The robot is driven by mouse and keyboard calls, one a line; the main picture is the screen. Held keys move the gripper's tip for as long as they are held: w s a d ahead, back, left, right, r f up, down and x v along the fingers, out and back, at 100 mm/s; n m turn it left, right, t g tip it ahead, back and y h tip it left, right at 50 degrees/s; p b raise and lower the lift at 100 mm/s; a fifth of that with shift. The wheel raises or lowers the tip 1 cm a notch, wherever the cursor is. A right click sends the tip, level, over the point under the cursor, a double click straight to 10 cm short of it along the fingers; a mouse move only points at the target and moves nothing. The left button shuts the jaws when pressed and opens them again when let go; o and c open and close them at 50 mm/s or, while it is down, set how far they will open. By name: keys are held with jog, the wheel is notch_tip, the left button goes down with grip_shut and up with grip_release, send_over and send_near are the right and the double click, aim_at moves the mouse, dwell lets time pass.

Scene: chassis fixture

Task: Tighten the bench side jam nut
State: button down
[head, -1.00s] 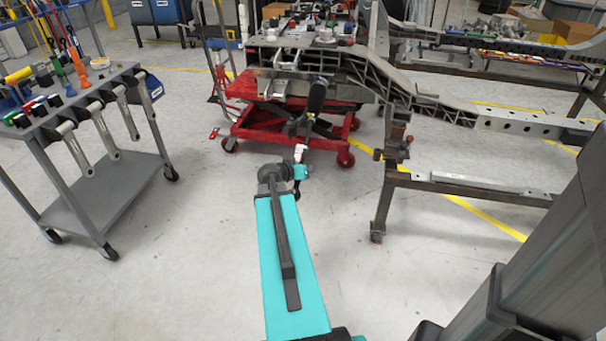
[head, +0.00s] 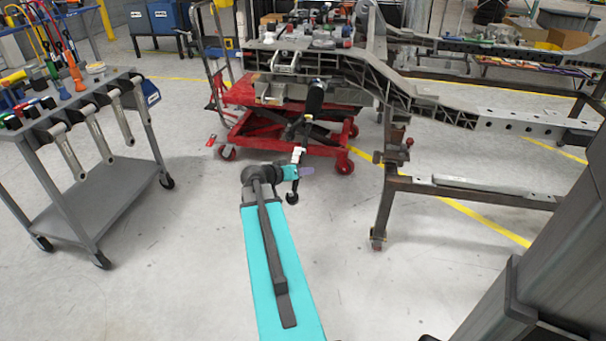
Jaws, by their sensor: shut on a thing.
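My gripper (head: 298,153) is at the end of my teal arm, below the left end of the chassis frame (head: 440,105). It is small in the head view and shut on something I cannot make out. A dark strut with a thick black upper part (head: 315,97) hangs from the chassis just above and behind my gripper. I cannot tell whether the gripper or what it holds touches the strut. The jam nut is too small to pick out. Several large wrenches (head: 92,133) hang on the near side of the grey tool cart (head: 95,200).
A red lift table (head: 270,125) stands under the chassis end. A steel stand (head: 395,190) with a lower rail supports the chassis on the right. Parts lie on top of the chassis end.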

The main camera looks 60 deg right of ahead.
jog(key=shift+s, duration=0.1)
jog(key=c, duration=1.6)
grip_release()
jog(key=shift+a+r, duration=0.1)
jog(key=shift+a, duration=0.05)
jog(key=p+v, duration=0.5)
jog(key=v, duration=0.8)
jog(key=shift+a+r, duration=0.15)
jog(key=shift+w, duration=0.2)
